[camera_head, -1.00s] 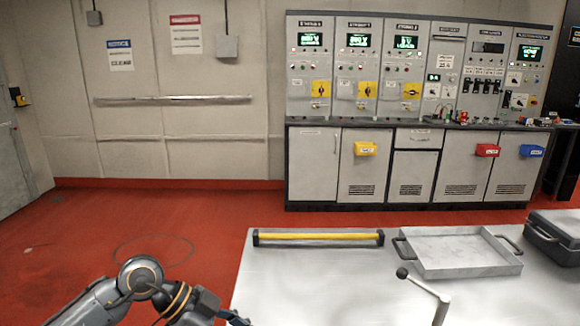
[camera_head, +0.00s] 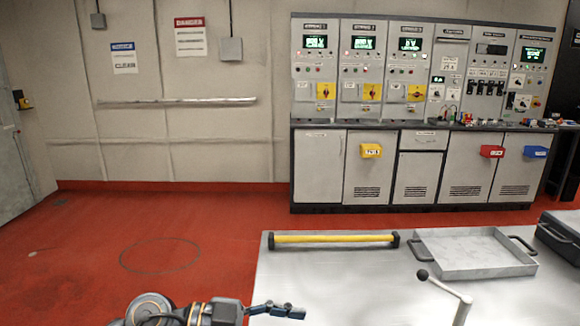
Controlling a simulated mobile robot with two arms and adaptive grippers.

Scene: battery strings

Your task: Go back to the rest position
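My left gripper (camera_head: 279,310) is low in the head view, at the left front edge of the grey table (camera_head: 345,285). Its blue-grey fingers point to the right, and nothing shows in them. I cannot tell whether they are open or shut. My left arm comes in from the bottom edge, left of the table. My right gripper is not in view.
On the table are a yellow bar with black ends (camera_head: 333,239), a grey tray with handles (camera_head: 475,265), a lever with a black knob (camera_head: 445,290) and a dark case (camera_head: 562,235). Control cabinets (camera_head: 420,110) stand behind. Red floor at left is clear.

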